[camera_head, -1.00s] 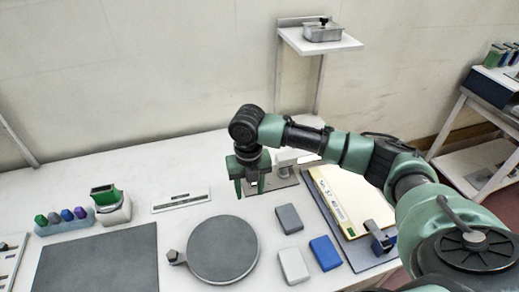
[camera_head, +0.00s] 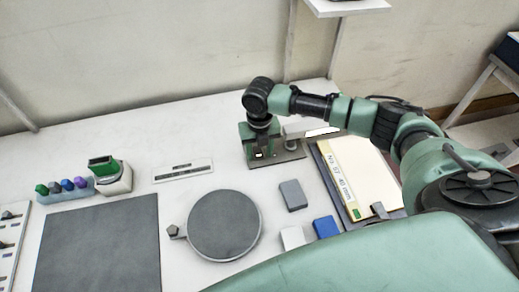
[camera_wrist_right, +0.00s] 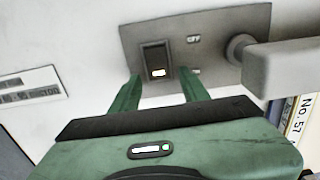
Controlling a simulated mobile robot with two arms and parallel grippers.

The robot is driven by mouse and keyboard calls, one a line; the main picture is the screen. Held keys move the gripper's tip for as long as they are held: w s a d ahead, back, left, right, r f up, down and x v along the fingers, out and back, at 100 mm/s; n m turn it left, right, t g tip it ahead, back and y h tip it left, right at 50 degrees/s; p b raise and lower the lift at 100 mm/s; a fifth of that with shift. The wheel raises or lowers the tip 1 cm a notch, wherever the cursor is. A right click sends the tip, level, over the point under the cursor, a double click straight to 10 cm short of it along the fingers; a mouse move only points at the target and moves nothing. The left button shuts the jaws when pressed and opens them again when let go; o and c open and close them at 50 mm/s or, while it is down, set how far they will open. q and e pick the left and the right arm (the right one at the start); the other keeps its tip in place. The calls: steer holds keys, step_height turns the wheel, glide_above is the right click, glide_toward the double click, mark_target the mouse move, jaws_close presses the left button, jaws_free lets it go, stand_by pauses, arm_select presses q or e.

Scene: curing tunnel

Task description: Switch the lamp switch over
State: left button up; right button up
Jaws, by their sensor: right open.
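The lamp switch (camera_wrist_right: 157,60) is a black rocker on a grey plate (camera_wrist_right: 215,28), with a white mark at its lower end. The plate has an "OFF" label and a second, unreadable label. My right gripper (camera_wrist_right: 162,80) is open, its two green fingertips just below the switch, one to each side; contact cannot be told. In the head view my right gripper (camera_head: 258,152) is over the left part of the plate (camera_head: 289,153) and hides the switch. The lamp's grey stem and arm (camera_wrist_right: 285,65) lie right of the switch. My left gripper is out of view.
A clipboard with a cream sheet (camera_head: 357,172) lies right of the plate. A grey block (camera_head: 293,195), a blue block (camera_head: 326,227), a round grey disc (camera_head: 224,224) and a label strip (camera_head: 183,171) lie nearby. A green-topped stamp (camera_head: 105,168) stands left.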

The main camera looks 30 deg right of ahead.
steer(key=shift+f, duration=0.15)
jaws_close()
steer(key=shift+w+g, duration=0.2)
steer(key=shift+g, duration=0.5)
steer(key=shift+w+g+y+b, duration=0.2)
steer(key=shift+g+y+b, duration=0.1)
steer(key=shift+g+b, duration=0.35)
steer(key=shift+r, duration=0.25)
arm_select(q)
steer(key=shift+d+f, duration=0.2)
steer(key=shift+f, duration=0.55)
arm_select(e)
steer(key=shift+d, duration=0.1)
jaws_free()
